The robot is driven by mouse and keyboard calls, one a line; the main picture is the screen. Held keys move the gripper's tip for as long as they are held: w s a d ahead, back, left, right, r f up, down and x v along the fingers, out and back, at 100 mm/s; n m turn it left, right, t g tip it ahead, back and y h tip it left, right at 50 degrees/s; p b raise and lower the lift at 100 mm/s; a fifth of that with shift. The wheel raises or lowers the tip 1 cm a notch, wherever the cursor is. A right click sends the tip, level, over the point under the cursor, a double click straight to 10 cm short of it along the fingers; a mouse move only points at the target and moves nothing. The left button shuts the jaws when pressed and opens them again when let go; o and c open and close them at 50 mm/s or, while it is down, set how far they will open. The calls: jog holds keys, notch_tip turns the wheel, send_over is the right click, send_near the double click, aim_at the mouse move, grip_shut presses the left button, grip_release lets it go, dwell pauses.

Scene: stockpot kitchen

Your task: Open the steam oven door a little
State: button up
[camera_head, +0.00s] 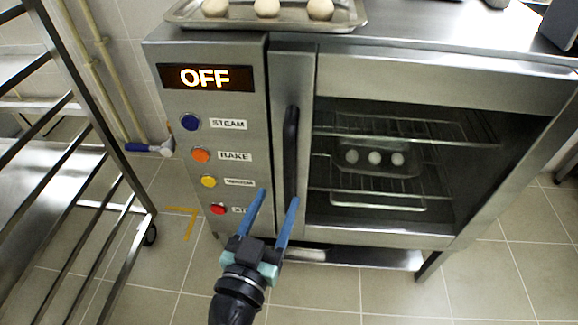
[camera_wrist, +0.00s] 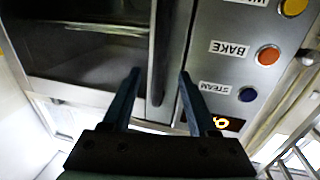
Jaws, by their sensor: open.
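The steam oven (camera_head: 215,110) is a steel cabinet with a lit OFF display. Its glass-windowed door (camera_head: 430,82) looks shut. The dark upright door handle (camera_head: 290,155) is on the door's left side, beside the button panel. It also shows in the wrist view (camera_wrist: 157,50). My gripper (camera_head: 279,196) is open, with its blue fingers pointing at the lower part of the handle. In the wrist view my gripper (camera_wrist: 160,74) has one finger on each side of the handle. I cannot tell how far the fingertips are from the door, and no contact shows.
A tray (camera_head: 290,23) with dough balls lies on the oven top. Another tray (camera_head: 375,168) with balls is on a rack inside. Blue, orange, yellow and red buttons (camera_head: 201,155) line the panel near my gripper. A steel rack (camera_head: 80,140) stands at left. Tiled floor in front is free.

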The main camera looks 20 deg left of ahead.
aim_at(287, 176)
jog(key=w, duration=0.8)
jog(key=shift+w+a, duration=0.15)
jog(key=shift+a, duration=0.2)
grip_shut()
dwell(0.9)
